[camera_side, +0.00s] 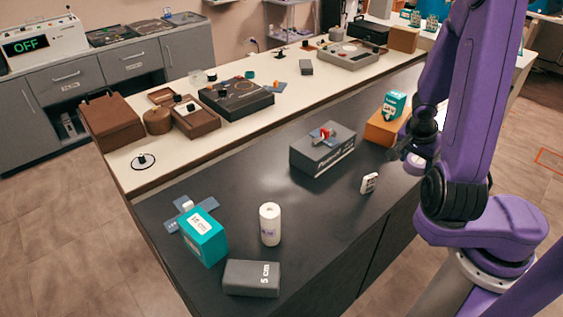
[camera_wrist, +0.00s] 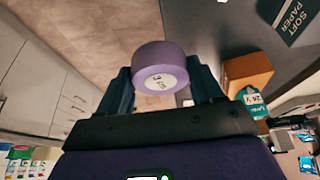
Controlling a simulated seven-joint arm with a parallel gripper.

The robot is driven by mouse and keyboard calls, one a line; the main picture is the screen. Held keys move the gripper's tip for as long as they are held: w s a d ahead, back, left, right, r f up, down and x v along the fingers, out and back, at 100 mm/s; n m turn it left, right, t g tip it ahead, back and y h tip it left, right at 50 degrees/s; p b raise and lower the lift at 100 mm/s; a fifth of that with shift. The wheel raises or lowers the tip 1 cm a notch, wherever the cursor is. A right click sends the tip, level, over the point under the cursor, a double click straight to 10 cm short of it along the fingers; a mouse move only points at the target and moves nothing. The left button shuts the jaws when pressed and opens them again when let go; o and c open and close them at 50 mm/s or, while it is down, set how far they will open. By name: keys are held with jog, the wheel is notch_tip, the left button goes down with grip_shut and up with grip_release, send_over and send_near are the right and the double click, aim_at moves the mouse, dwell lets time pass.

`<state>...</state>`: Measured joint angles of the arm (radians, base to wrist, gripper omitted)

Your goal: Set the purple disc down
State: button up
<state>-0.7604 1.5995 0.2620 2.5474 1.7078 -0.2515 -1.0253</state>
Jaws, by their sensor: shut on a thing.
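The purple disc (camera_wrist: 153,54) is held between the two dark fingers of my gripper (camera_wrist: 162,78) in the wrist view. A round white label with handwriting shows on its near face. My gripper is shut on it. Behind the disc the wrist view shows floor, with the dark counter (camera_wrist: 205,30) to the right. In the side view my gripper (camera_side: 408,150) is at the right edge of the dark counter (camera_side: 320,215), near the orange box. The disc (camera_side: 418,160) shows there only as a small pale piece, partly hidden by the gripper.
An orange box (camera_side: 382,130) with a teal box (camera_side: 394,104) on top stands beside my gripper.

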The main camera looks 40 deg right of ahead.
jog(key=w+a+n+t+y, duration=0.1)
jog(key=w+a+n+t, duration=0.3)
jog(key=w+n, duration=0.5)
jog(key=n+y, duration=0.6)
jog(key=n, duration=1)
send_over(246, 166)
jog(key=s, duration=0.2)
jog(key=f, duration=0.9)
jog(key=shift+w+d, duration=0.1)
jog(key=shift+d, duration=0.3)
jog(key=shift+w+f, duration=0.35)
jog(key=shift+f, duration=1.5)
